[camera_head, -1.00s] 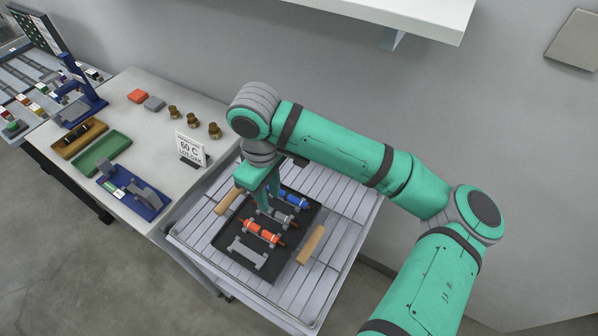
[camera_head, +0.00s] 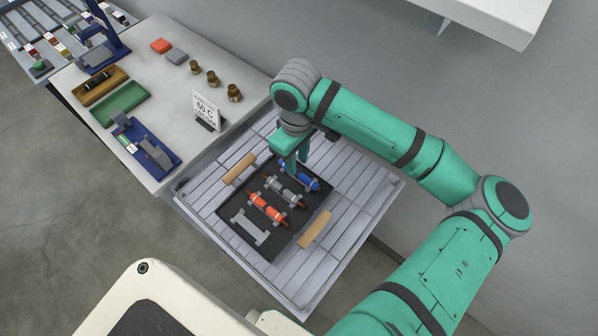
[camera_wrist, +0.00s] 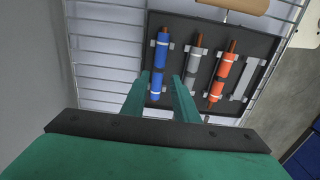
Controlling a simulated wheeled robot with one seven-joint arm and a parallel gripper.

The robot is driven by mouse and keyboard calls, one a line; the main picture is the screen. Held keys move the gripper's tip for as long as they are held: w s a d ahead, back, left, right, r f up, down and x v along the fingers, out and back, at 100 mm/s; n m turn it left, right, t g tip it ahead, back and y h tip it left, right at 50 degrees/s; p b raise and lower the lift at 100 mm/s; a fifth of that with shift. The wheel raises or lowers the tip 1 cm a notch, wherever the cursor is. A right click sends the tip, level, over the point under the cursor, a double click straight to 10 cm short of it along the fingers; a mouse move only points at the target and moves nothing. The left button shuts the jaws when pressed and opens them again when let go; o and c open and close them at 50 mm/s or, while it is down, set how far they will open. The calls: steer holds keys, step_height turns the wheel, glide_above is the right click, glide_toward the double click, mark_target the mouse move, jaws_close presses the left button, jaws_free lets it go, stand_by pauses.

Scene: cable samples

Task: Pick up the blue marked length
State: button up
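The blue marked length (camera_head: 311,184) with a white band lies in holders at the far end of a black tray (camera_head: 228,212). In the wrist view the blue length (camera_wrist: 161,54) shows between my fingers. My gripper (camera_head: 294,167) is open and points down over the tray, close to the blue length. In the wrist view its two fingertips (camera_wrist: 161,77) lie on either side of the blue length's lower part. Neither finger visibly touches it, and the height gap is hard to judge. My fingers hide part of it in the head view.
A grey length (camera_head: 284,190) and an orange length (camera_head: 267,208) lie beside it, then an empty holder (camera_head: 247,227). Wooden handles (camera_head: 315,230) flank the tray on a slatted rack (camera_head: 345,205). A table (camera_head: 150,55) with a "60 C" sign (camera_head: 206,108) stands left.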

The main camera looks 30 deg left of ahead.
mark_target(298, 172)
step_height(298, 172, down, 5)
steer(key=shift+w+d+r, duration=0.1)
steer(key=shift+d, duration=0.05)
jaws_close()
